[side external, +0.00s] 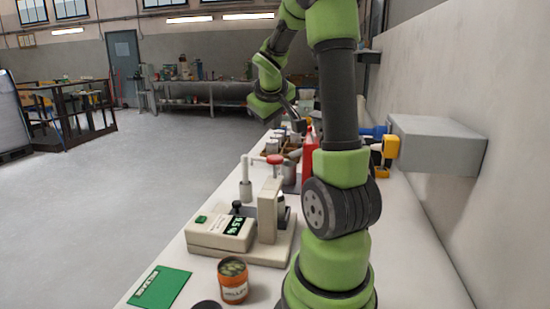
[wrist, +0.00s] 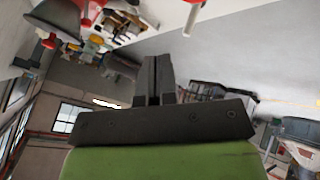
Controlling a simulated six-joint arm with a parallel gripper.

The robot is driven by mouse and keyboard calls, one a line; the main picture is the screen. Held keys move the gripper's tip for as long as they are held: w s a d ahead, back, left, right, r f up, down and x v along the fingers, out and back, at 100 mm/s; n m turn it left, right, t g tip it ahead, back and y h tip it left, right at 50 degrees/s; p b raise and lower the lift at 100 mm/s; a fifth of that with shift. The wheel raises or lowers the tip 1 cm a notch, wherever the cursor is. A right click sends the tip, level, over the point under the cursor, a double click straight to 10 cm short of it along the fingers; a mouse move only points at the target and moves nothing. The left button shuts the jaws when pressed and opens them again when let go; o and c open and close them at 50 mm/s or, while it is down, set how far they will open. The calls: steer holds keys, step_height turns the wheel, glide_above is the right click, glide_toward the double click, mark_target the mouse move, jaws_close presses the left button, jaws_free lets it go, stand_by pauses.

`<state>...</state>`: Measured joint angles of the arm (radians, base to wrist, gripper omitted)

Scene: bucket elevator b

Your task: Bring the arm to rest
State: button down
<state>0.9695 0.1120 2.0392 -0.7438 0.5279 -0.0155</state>
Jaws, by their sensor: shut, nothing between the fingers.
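My gripper (wrist: 153,78) shows in the wrist view with its two dark fingers together and nothing between them. In the side external view my gripper (side external: 299,124) is small, dark and partly hidden at the far part of the bench, raised above the items there. My green and black arm stands at the right of the bench and bends over toward the back. The wrist view is tilted, with windows and ceiling lights low at the left.
A beige device with a display (side external: 222,233) stands on the white bench (side external: 415,270). An orange can (side external: 233,280) and a green card (side external: 160,287) lie nearer. A red bottle (side external: 309,160) stands beside my arm. A grey box (side external: 437,143) juts from the right wall. The floor at left is open.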

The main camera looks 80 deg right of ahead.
stand_by(0.3)
steer(key=w+a+r+n+t+y, duration=0.1)
steer(key=w+a+r+t+y, duration=0.1)
steer(key=a, duration=0.7)
steer(key=w+a+r+t+y, duration=0.1)
steer(key=w+a+t, duration=0.15)
steer(key=a, duration=0.75)
steer(key=s+a+n+y, duration=0.1)
steer(key=s+a+y, duration=0.1)
steer(key=a, duration=0.4)
steer(key=s+a+n+t+y, duration=0.1)
steer(key=s+a+y, duration=0.2)
steer(key=a, duration=0.4)
steer(key=shift+s+y, duration=0.15)
steer(key=shift+y, duration=0.45)
